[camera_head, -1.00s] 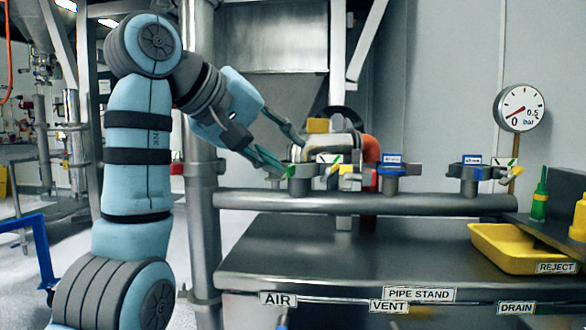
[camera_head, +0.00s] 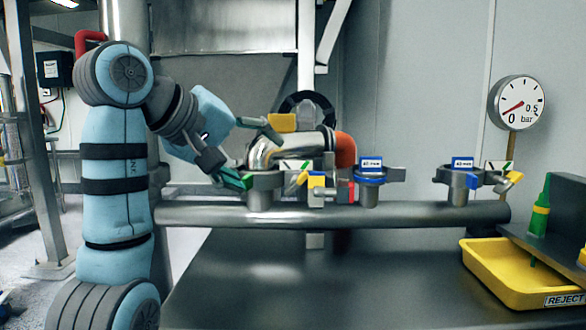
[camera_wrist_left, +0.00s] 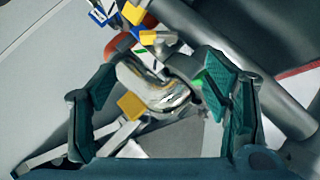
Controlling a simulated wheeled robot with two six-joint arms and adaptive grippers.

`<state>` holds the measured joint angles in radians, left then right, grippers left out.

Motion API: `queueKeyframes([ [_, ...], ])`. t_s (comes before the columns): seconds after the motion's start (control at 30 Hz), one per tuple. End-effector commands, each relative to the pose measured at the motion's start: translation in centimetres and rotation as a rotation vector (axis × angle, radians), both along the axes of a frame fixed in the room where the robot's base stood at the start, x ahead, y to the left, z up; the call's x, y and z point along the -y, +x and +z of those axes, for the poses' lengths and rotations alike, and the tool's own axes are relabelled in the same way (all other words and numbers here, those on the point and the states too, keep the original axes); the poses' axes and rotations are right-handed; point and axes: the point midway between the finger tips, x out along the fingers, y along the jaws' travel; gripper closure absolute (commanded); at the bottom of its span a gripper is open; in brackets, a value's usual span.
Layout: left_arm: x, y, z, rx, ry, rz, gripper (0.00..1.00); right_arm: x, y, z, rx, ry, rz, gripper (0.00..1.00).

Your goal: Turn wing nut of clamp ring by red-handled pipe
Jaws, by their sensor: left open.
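A shiny metal pipe elbow (camera_head: 285,147) ends in an orange-red elbow (camera_head: 345,150) above the horizontal grey pipe. A grey clamp ring (camera_head: 262,181) with a white-and-green tag sits on the left stub, partly hidden by my gripper. A yellow wing-like piece (camera_head: 282,123) shows above the metal elbow; another yellow piece (camera_head: 316,183) is near a small red part (camera_head: 351,191). Which is the named wing nut, I cannot tell. My left gripper (camera_head: 258,158) is open at the elbow's left end; in the left wrist view the metal elbow (camera_wrist_left: 155,88) shows between its fingers. Contact is unclear.
A blue-tagged clamp (camera_head: 370,176) and further clamps (camera_head: 460,178) stand along the grey pipe (camera_head: 400,214) to the right. A yellow reject tray (camera_head: 480,285) and green bottle (camera_head: 540,210) are at right. A gauge (camera_head: 517,103) hangs behind. The grey tabletop (camera_head: 330,285) is clear.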

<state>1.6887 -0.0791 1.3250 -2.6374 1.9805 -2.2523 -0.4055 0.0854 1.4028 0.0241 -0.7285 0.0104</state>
Motion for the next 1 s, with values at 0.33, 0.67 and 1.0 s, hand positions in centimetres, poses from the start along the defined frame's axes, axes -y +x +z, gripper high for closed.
queueKeyframes([
  [0.33, 1.8, 1.9, -1.7, -0.006, -0.005, -0.007, 0.3, 1.0, -3.9, -3.0, 0.02, -0.001, -0.038, 1.0],
  [0.67, 5.6, 7.3, -5.5, -0.004, -0.004, -0.005, 0.3, 0.7, -3.3, -3.0, 0.03, 0.007, -0.043, 1.0],
  [1.0, 6.6, 8.8, -6.4, 0.001, -0.004, -0.003, 0.3, 0.7, -3.4, -3.0, 0.029, 0.006, -0.042, 1.0],
])
